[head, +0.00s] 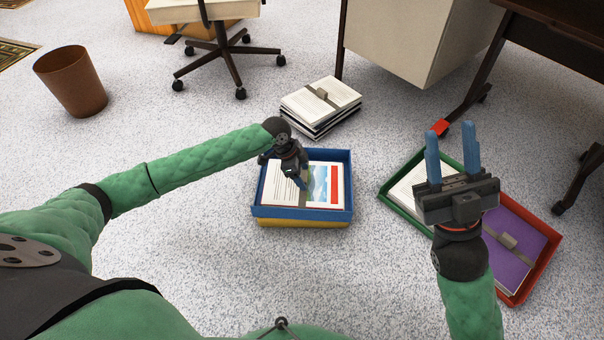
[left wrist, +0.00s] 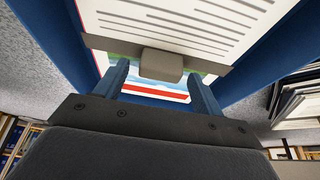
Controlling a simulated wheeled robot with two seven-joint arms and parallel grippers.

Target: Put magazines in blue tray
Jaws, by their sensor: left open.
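The blue tray (head: 348,168) sits at the centre on the floor, stacked on a yellow tray (head: 290,223). A white printed bundle with a landscape picture and a red stripe (head: 322,184), apparently magazines, lies in it. My left gripper (head: 299,184) is open and low over this bundle. In the left wrist view the open left gripper (left wrist: 159,75) has its fingers on either side of a grey tab (left wrist: 161,65) on the bundle's strap; contact cannot be told. My right gripper (head: 452,147) is open and empty, raised at the right.
A strapped paper stack (head: 322,103) lies on the floor behind the blue tray. A green tray (head: 398,204) with white papers and a red tray (head: 540,265) with a purple strapped bundle (head: 512,240) are at the right. Desks, a chair (head: 222,50) and a brown bin (head: 72,82) stand behind.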

